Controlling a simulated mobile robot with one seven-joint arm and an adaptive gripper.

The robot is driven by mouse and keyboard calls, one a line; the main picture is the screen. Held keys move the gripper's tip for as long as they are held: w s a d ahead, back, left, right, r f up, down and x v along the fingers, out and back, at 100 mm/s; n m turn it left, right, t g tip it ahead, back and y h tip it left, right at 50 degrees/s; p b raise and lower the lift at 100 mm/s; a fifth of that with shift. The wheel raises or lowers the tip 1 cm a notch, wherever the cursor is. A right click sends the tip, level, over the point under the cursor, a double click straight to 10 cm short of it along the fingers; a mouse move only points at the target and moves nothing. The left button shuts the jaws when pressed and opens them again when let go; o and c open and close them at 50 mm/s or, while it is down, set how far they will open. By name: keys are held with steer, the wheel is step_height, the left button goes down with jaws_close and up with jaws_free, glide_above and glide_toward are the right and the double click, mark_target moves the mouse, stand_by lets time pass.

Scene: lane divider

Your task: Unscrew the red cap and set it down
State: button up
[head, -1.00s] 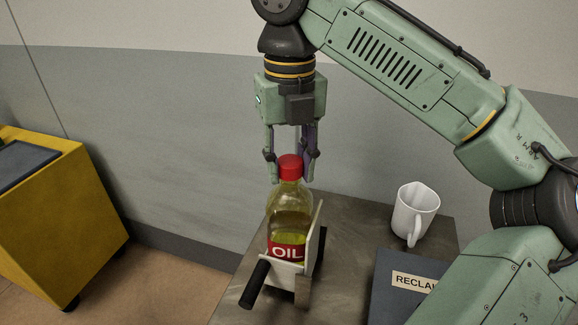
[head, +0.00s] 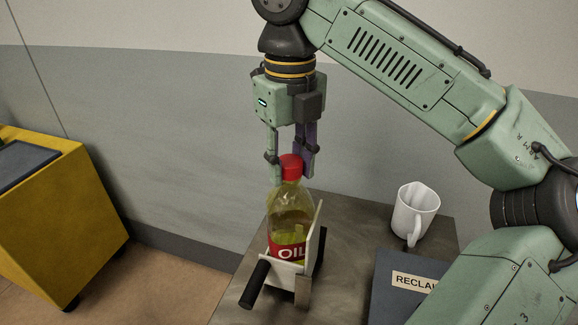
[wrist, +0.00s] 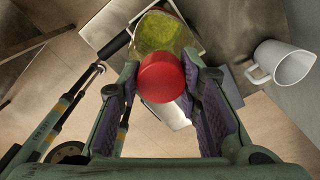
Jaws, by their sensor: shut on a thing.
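The red cap (head: 291,167) sits on the neck of a clear bottle (head: 289,208) of yellow-green oil with a red OIL label. My gripper (head: 291,172) points straight down from above and is shut on the cap, one finger on each side. In the wrist view the red cap (wrist: 161,77) lies between the purple-padded fingers, with the bottle (wrist: 163,34) behind it. I cannot tell how far the cap is turned on its thread.
A white mug (head: 415,213) stands to the right on the table (head: 345,222). A dark box (head: 400,285) with a partly hidden label, "RECLA", is at the front right, partly behind my arm. A yellow cabinet (head: 70,215) stands apart at the left.

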steer(key=o, duration=0.8)
steer(key=shift+m, duration=0.9)
steer(key=shift+m, duration=0.8)
steer(key=shift+m, duration=0.9)
